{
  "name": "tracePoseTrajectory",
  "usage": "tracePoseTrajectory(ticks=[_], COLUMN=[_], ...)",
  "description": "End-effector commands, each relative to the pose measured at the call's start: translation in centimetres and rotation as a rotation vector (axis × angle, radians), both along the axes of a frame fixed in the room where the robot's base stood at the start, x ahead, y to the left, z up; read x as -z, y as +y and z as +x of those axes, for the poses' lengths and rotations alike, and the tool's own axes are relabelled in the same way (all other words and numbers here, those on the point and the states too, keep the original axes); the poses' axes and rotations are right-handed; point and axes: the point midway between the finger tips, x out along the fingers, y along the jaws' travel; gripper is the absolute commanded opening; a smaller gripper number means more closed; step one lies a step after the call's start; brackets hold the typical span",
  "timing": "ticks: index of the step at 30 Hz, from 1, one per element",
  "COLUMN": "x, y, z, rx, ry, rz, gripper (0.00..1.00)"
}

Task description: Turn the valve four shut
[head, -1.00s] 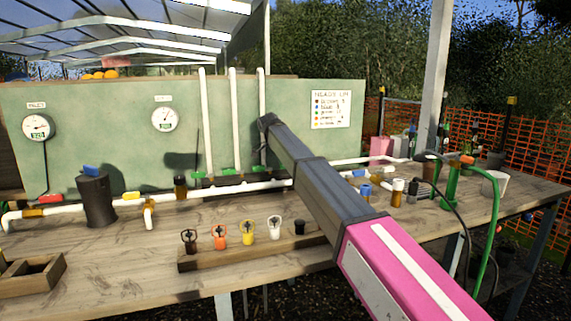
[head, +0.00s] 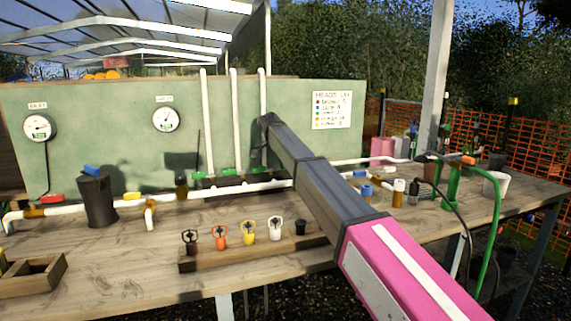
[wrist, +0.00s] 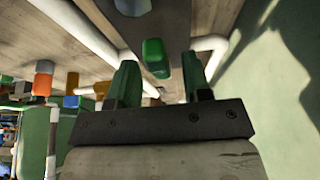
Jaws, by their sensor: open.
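In the wrist view a green valve handle (wrist: 155,58) sits between and slightly beyond the tips of my gripper (wrist: 160,76). The two green fingers are apart, with a gap on each side of the handle. In the head view, green handles show at the feet of the white standpipes, one at the left pipe (head: 199,175) and one at the middle pipe (head: 228,171). I cannot read any valve number.
A white pipe (head: 225,190) runs along the wooden bench (head: 120,265) below a green back panel (head: 100,115) with two gauges. A rack (head: 200,260) of several coloured knobs stands in front. Bottles and a green hose (head: 494,215) are at right. The front left bench is mostly clear.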

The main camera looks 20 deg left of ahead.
Motion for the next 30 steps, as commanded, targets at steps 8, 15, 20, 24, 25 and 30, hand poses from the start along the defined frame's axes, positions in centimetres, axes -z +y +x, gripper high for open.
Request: tracePoseTrajectory(ticks=[8, 15, 20, 24, 25, 30], x=[-4.0, -7.8, -9.2, -9.7, -9.7, -9.7], y=[1.4, 2.5, 2.9, 3.0, 3.0, 3.0], z=[-1.0, -2.1, -2.5, -2.7, -2.7, -2.7], rx=[-0.001, 0.000, 0.000, 0.001, 0.001, 0.001], ry=[-0.001, -0.002, 0.000, 0.000, 0.000, 0.000], rz=[0.001, 0.001, 0.000, 0.000, 0.000, 0.000], gripper=[0.45, 0.45, 0.45, 0.45, 0.45, 0.45])
